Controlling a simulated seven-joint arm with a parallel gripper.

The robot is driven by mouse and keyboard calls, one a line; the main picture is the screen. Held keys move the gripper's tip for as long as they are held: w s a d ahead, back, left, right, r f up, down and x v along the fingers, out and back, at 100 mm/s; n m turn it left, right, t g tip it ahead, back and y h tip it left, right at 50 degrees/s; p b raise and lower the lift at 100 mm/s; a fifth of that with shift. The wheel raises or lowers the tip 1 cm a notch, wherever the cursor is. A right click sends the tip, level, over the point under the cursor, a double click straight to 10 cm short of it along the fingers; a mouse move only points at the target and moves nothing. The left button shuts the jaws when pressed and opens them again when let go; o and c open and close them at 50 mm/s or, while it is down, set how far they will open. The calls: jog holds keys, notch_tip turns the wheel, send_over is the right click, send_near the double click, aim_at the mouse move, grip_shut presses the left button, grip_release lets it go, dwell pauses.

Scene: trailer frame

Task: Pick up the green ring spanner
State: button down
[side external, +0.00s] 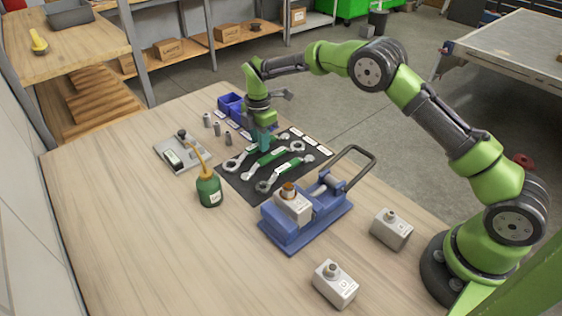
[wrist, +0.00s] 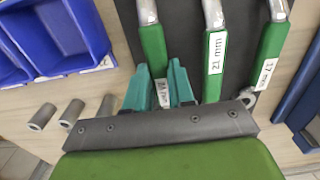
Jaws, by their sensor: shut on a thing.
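Several green-handled spanners lie side by side on a dark mat (side external: 232,183). The green ring spanner (side external: 231,165) is the one nearest the blue bins, with a ring-like end in the side view. Its green handle (wrist: 153,48) is leftmost in the wrist view. My gripper (side external: 262,143) points down over this handle. Its teal fingers (wrist: 160,88) are shut on the handle, one on each side, beside a partly hidden white label. The spanner appears at mat level; I cannot tell if it is lifted. The handle marked 21 mm (wrist: 214,65) is close to the right finger.
Another spanner, marked 17 mm (wrist: 268,60), lies farther right. Blue bins (side external: 232,104) and small metal sockets (side external: 217,129) stand near the gripper. A green oil bottle (side external: 209,191) and a blue fixture with a handle (side external: 300,222) stand in front. The table's left front is clear.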

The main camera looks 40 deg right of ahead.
jog(key=shift+r, duration=0.1)
notch_tip(320, 180, up, 10)
jog(key=c, duration=1.5)
grip_release()
jog(key=shift+c, duration=0.2)
grip_shut()
